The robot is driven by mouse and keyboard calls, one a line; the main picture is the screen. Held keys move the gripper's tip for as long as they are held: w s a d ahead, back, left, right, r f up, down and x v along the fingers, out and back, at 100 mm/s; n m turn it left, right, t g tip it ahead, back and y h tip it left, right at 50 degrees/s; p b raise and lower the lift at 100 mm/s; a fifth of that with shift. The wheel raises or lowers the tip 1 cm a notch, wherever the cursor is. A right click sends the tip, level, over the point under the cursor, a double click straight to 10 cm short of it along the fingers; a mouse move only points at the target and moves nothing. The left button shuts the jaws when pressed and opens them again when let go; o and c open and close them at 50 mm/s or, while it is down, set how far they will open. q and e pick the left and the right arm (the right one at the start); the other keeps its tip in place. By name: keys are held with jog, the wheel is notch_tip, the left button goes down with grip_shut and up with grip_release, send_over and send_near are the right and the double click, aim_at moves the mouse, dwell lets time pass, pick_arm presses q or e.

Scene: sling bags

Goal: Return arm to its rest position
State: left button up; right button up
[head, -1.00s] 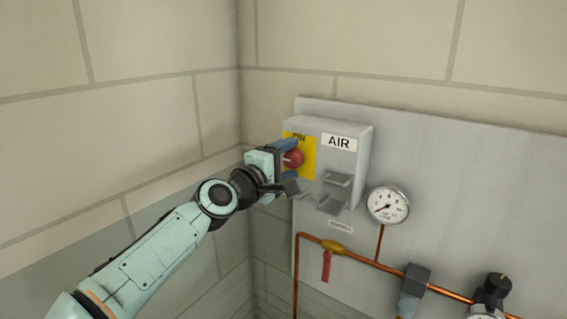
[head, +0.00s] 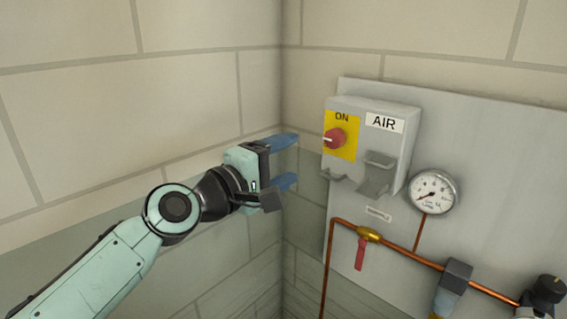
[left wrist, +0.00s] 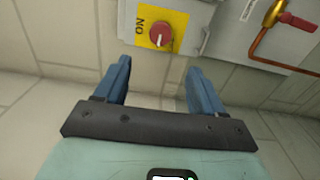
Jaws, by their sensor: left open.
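My left gripper (head: 284,161) is open and empty, its two blue fingers apart. It is in the middle of the head view, left of the grey AIR switch box (head: 398,148) and clear of it. The red knob (head: 335,138) sits on the yellow ON plate (head: 343,116) on the box's front. In the left wrist view the open fingers (left wrist: 156,88) point toward the wall, with the red knob (left wrist: 160,34) beyond the gap between them. My right gripper is in neither view.
A grey panel (head: 480,140) on the tiled wall carries the box, a round gauge (head: 433,192), copper pipe (head: 415,259) and a valve with a red handle (head: 361,253). A wall corner runs behind my gripper.

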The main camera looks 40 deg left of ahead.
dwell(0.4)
